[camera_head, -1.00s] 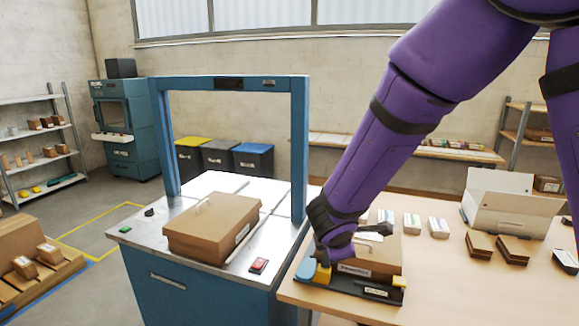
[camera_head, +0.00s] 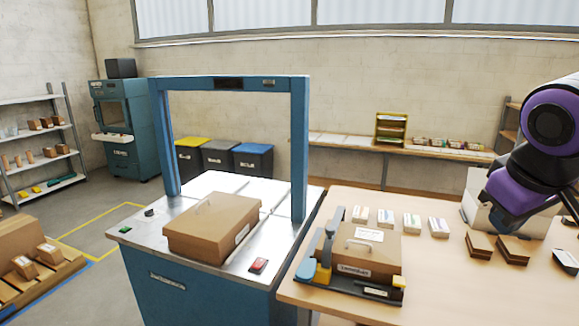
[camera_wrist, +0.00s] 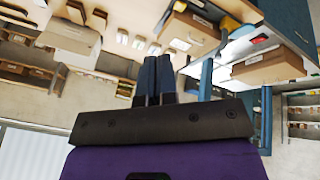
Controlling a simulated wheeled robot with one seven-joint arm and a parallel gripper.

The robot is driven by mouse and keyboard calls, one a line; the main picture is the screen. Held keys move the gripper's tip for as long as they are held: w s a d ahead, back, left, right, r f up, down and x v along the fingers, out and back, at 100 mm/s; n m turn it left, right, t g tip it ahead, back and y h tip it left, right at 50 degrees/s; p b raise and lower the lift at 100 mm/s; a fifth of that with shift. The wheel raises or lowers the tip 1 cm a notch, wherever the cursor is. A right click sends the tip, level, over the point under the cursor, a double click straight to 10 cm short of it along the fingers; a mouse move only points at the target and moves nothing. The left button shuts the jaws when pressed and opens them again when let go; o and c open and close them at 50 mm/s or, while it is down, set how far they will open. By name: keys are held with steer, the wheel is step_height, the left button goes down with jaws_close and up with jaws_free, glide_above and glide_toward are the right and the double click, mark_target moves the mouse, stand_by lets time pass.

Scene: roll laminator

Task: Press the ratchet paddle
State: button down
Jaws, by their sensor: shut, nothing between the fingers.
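A dark jig (camera_head: 372,292) on the wooden table holds a brown box (camera_head: 362,256) with a white label and a handle on top. At its left end are a blue paddle-like piece (camera_head: 305,268), a yellow block (camera_head: 322,274) and an upright grey-blue lever (camera_head: 330,232). I cannot tell for sure which is the ratchet paddle. My gripper (camera_wrist: 156,75) shows in the wrist view with its two dark fingers together and empty. In the head view my arm is at the far right, well away from the jig, and the fingertips are not clear.
A blue strapping machine with an arch (camera_head: 299,150) stands left of the table and bears another brown box (camera_head: 212,226). Small cartons (camera_head: 412,222) line the table behind the jig. Brown stacks (camera_head: 512,250) and a white bin (camera_head: 478,190) are at the right. The table front is clear.

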steer(key=s+r+m+y, duration=0.1)
steer(key=s+m, duration=0.1)
steer(key=s, duration=0.5)
steer(key=shift+a+r+m+t+y, duration=0.3)
steer(key=shift+a+r+m+y, duration=0.1)
steer(key=shift+a, duration=0.05)
steer(key=shift+w, duration=0.15)
